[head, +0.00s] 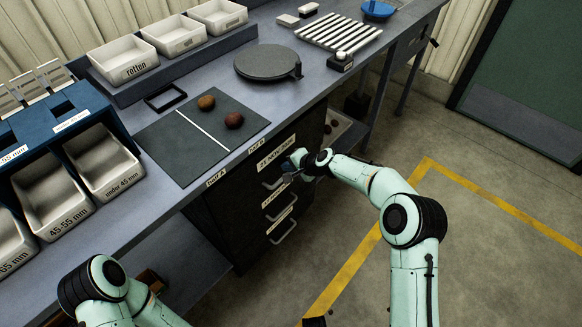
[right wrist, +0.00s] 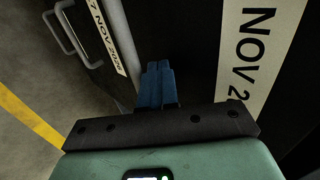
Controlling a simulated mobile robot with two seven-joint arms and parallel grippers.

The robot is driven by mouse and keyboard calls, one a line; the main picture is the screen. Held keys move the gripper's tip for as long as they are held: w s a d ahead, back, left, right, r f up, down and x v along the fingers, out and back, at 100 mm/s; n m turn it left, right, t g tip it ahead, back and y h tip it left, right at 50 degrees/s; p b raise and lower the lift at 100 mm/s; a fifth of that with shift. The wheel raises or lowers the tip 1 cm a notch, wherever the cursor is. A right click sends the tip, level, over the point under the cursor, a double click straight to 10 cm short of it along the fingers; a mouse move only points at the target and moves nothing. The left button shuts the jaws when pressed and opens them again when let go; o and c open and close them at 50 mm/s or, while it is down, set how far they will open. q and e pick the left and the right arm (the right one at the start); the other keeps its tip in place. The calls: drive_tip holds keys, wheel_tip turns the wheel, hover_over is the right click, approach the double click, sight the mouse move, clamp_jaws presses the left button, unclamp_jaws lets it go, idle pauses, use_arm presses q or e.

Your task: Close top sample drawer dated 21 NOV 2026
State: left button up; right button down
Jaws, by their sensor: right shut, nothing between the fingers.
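The drawer unit (head: 236,216) hangs under the bench, with a stack of dark drawer fronts. The top sample drawer carries a white label (head: 275,152) whose full date is hard to read; a handle (head: 271,184) shows below it. My right gripper (head: 290,172) is shut and empty at the top drawer's front. In the right wrist view its blue fingers (right wrist: 157,84) lie between a large near label reading "NOV 2" (right wrist: 246,50) and a farther drawer's label and handle (right wrist: 72,38). Contact and how far the top drawer stands out cannot be told. My left gripper is out of view.
Lower drawer handles (head: 284,232) stick out below. Above, the bench (head: 215,80) holds a dark mat (head: 180,150) with two potatoes, a round black plate (head: 268,62) and sorting bins (head: 110,165). The floor (head: 480,260) to the right is clear, marked by a yellow line.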

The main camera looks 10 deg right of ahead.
drive_tip(key=shift+w+a+r, duration=0.15)
drive_tip(key=shift+w+a, duration=0.2)
drive_tip(key=shift+w, duration=0.1)
drive_tip(key=shift+r, duration=0.15)
